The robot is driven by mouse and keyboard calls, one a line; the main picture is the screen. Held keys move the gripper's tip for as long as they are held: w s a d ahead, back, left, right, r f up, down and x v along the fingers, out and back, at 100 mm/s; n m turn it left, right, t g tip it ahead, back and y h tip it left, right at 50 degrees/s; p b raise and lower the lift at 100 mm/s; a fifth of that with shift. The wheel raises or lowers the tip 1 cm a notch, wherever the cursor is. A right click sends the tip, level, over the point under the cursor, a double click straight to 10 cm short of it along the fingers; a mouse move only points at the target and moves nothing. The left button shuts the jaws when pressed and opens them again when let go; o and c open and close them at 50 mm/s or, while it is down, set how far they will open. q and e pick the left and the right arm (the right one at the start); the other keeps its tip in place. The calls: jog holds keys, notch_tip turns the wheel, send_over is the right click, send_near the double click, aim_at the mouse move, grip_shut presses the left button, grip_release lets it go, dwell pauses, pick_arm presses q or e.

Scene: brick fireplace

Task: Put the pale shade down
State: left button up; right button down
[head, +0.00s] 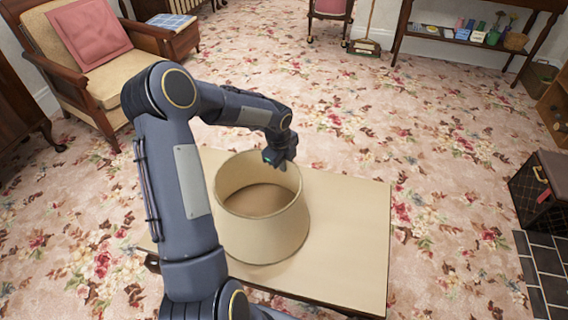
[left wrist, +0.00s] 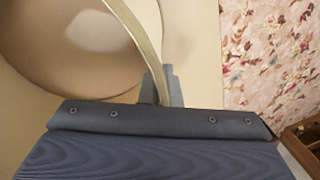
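The pale shade (head: 262,228) is a cream, open-topped, flared drum. It is upright over the left part of the low cream table (head: 350,235). Its lower edge looks on or very close to the tabletop; I cannot tell if there is a small gap. My left gripper (head: 277,160) is at the shade's far upper rim. In the left wrist view, the shade's rim (left wrist: 140,30) runs down between the two fingers of my left gripper (left wrist: 161,88), which look shut on it. The fingertips are partly hidden in the head view. My right gripper is in neither view.
The right part of the tabletop is bare. An armchair (head: 90,60) with a pink cushion stands at the upper left. A shelf table (head: 465,38) with small items is at the back right. A dark box (head: 540,190) stands at right. Flowered carpet surrounds the table.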

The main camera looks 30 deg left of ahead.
pick_arm(q)
jog(key=o, duration=0.5)
jog(key=shift+r, duration=0.25)
jog(key=s+d+r+n+p, duration=0.15)
jog(key=s+r, duration=0.25)
jog(key=r, duration=0.5)
jog(key=s+d+r+n+p, duration=0.1)
jog(key=s+d+r+n, duration=0.2)
jog(key=r, duration=0.5)
jog(key=s+d+n+t+h, duration=0.1)
jog(key=s+d+n, duration=0.2)
jog(key=s+n, duration=0.2)
jog(key=s+d+r+n+t+h, duration=0.1)
jog(key=s+d+n, duration=0.2)
jog(key=s+n, duration=0.3)
jog(key=s+d+r+n+t+h, duration=0.1)
jog(key=s+d+n, duration=0.3)
jog(key=s, duration=0.5)
jog(key=shift+s+d+r+n+t+h, duration=0.1)
jog(key=shift+s+r+n+t+h, duration=0.25)
jog(key=shift+n, duration=0.3)
